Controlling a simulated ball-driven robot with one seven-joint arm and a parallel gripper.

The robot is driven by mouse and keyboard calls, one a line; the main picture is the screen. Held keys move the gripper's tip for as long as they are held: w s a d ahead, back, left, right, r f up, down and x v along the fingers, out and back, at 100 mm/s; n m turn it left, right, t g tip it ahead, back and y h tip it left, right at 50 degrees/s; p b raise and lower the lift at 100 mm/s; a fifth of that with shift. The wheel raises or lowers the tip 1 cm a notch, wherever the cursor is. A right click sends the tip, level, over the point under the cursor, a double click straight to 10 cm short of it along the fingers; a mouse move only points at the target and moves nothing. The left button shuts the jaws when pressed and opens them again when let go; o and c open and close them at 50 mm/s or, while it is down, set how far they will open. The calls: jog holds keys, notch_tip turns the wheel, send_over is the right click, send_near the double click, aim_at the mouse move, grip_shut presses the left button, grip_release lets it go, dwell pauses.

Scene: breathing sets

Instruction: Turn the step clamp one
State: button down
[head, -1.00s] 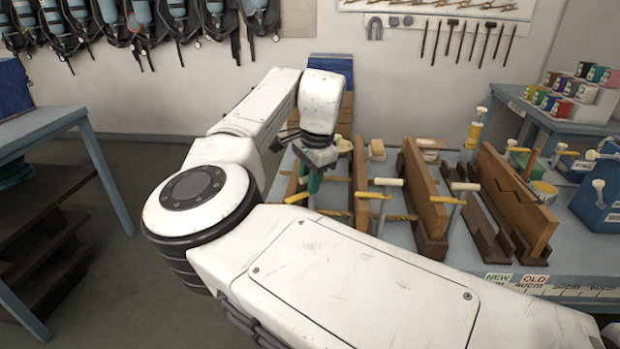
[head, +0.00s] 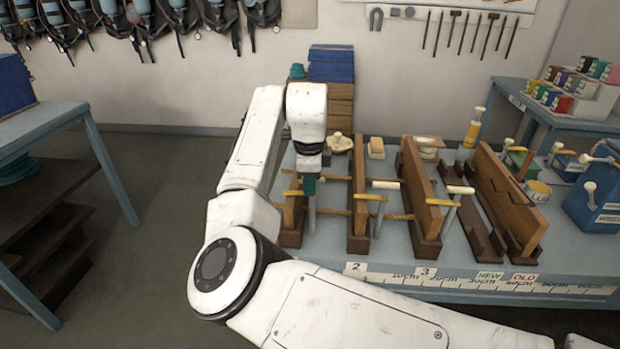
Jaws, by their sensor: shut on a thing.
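A row of clamps with grey shafts and yellow bars stands among wooden boards on the blue bench. Two more clamps, the middle one (head: 380,212) and the right one (head: 452,210), have pale handles and stand apart from my gripper.
Blue toolboxes (head: 597,200) stand at the right.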

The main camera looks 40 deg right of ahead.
jog(key=shift+f+m, duration=0.1)
jog(key=shift+m, duration=0.4)
jog(key=c, duration=1.1)
grip_release()
jog(key=shift+a, duration=0.1)
jog(key=r, duration=0.3)
jog(key=s+a+r+b, duration=0.1)
jog(key=r, duration=0.6)
jog(key=shift+s+a+r, duration=0.15)
jog(key=shift+a+r, duration=0.15)
jog(key=shift+r, duration=0.05)
